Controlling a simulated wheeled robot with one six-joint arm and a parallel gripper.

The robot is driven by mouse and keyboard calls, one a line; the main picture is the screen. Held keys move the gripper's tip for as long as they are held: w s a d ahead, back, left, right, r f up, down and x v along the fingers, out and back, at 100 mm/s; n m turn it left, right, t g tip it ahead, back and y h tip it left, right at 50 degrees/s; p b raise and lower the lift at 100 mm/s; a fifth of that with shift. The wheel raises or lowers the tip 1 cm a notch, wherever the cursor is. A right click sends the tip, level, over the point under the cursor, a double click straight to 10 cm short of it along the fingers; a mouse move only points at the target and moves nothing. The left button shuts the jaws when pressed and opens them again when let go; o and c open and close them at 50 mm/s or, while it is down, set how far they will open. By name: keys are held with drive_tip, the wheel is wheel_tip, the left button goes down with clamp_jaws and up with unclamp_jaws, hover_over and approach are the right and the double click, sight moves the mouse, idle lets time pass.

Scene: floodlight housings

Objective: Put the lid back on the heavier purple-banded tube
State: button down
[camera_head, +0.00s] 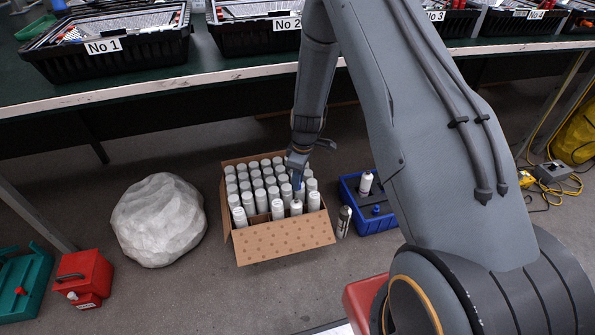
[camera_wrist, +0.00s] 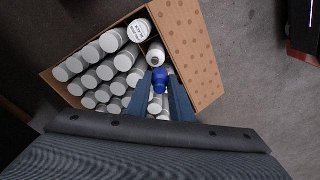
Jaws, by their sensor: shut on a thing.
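My gripper (camera_head: 298,178) is low over the front right of an open cardboard box (camera_head: 285,243) packed with white tubes. In the wrist view my gripper (camera_wrist: 161,76) is shut on a small blue lid-like piece (camera_wrist: 160,82), which sits between the fingertips. A white tube with a narrower top (camera_wrist: 155,54) stands in the box just beyond the fingertips. I cannot tell whether the blue piece touches a tube. Most tubes show plain pale tops. No purple band can be made out, and the fingers hide some tubes.
A lone tube (camera_head: 344,221) stands on the floor right of the box. A blue crate (camera_head: 376,227) holds a white bottle (camera_head: 366,183) and dark items. A pale boulder (camera_head: 158,220) lies left of the box. A table (camera_head: 235,72) with black bins stands behind.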

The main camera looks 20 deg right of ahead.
drive_tip(key=shift+w+a+f+n+p, duration=0.1)
drive_tip(key=shift+w+f+n+p, duration=0.25)
drive_tip(key=shift+n, duration=0.3)
drive_tip(key=shift+w+f+n+p, duration=0.1)
drive_tip(key=shift+w+n+p, duration=0.35)
drive_tip(key=shift+n, duration=0.2)
drive_tip(key=shift+f+b, duration=1.9)
drive_tip(key=shift+f, duration=1.25)
drive_tip(key=shift+f, duration=0.2)
drive_tip(key=c, duration=1)
unclamp_jaws()
drive_tip(key=shift+r+p, duration=0.1)
drive_tip(key=shift+p, duration=0.2)
drive_tip(key=shift+s+r+p, duration=0.1)
drive_tip(key=shift+r+p, duration=2)
drive_tip(key=shift+r, duration=1.35)
